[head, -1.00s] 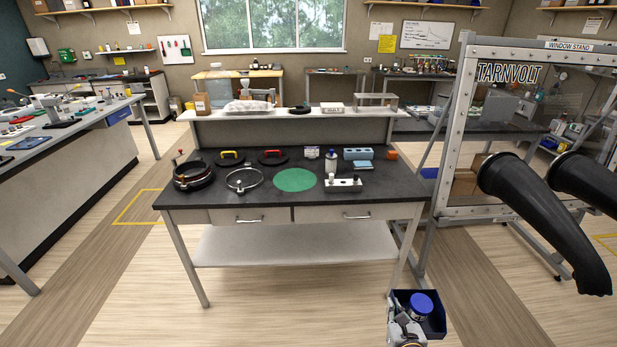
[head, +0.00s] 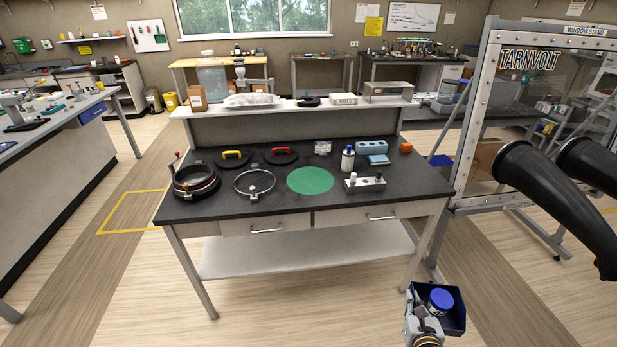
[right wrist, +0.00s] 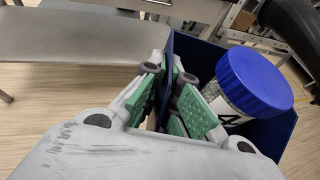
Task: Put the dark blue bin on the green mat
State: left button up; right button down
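The dark blue bin (head: 452,318) is at the bottom right of the head view, held in the air in front of the bench. A jar with a blue lid (head: 440,299) stands inside it. My right gripper (head: 413,303) is shut on the bin's left wall. In the right wrist view its green-padded fingers (right wrist: 172,100) pinch the wall of the bin (right wrist: 268,133) from both sides, and the jar (right wrist: 250,84) shows inside. The round green mat (head: 310,181) lies flat and bare on the black bench top, up and left of the bin. My left gripper is not in view.
On the bench (head: 240,207), a clamp ring (head: 254,184) lies left of the mat. A white bottle (head: 347,158) and a small block with knobs (head: 365,183) stand close to its right. The glove port stand (head: 470,130), with black gloves (head: 555,190), is at the right.

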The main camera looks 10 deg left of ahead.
aim_at(317, 179)
jog(key=i+j, duration=0.15)
jog(key=j, duration=0.3)
jog(key=i+j, duration=0.1)
jog(key=j, duration=0.35)
jog(key=i+j, duration=0.15)
jog(key=j, duration=0.35)
jog(key=i+j+z, duration=0.1)
jog(key=j, duration=0.35)
